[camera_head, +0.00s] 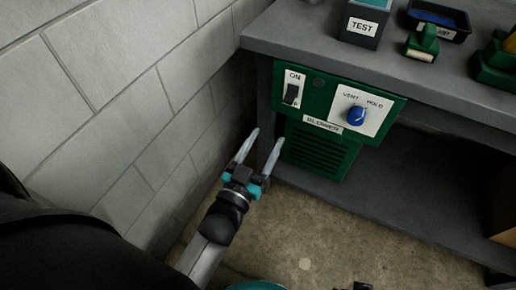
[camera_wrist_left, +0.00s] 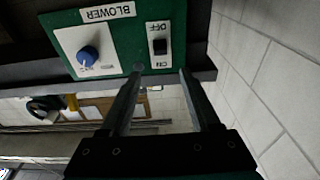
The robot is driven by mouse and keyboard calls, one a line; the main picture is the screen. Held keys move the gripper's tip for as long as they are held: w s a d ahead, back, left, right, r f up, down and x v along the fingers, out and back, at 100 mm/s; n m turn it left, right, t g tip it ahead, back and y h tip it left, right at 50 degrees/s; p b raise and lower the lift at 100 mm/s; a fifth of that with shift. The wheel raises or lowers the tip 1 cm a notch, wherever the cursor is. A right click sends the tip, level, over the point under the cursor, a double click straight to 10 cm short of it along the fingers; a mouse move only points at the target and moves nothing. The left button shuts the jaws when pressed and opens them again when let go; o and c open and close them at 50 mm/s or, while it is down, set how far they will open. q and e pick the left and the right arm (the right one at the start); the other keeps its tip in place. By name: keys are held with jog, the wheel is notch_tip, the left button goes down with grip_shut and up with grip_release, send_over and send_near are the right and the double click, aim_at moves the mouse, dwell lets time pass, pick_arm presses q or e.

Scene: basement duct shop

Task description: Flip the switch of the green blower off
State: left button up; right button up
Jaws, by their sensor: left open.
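The green blower (camera_head: 318,150) is a panel with a louvred grille, set at the front left of the grey bench. Its black rocker switch (camera_head: 291,94) sits on a white plate with ON above it. In the left wrist view the panel is upside down, and the switch (camera_wrist_left: 159,46) lies between OFF and ON lettering. I cannot tell which side is pressed in. My left gripper (camera_head: 268,135) is open and empty, below the switch and apart from it. In the wrist view its fingertips (camera_wrist_left: 161,70) point toward the switch.
A blue VENT/HOLD knob (camera_head: 356,116) sits right of the switch. A TEST box (camera_head: 364,24), a dark tray (camera_head: 463,36) and green tools (camera_head: 422,42) stand on the bench (camera_head: 290,38). A block wall (camera_head: 130,90) is close on the left. The floor (camera_head: 330,235) in front looks clear.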

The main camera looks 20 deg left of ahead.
pick_arm(q)
jog(key=s, duration=0.3)
jog(key=shift+s+f+p, duration=0.15)
jog(key=shift+f+p, duration=0.05)
jog(key=shift+p, duration=0.1)
pick_arm(e)
jog(key=shift+s+d+f, duration=0.15)
jog(key=shift+s+f, duration=0.35)
jog(key=shift+f, duration=0.25)
pick_arm(q)
jog(key=shift+f, duration=0.1)
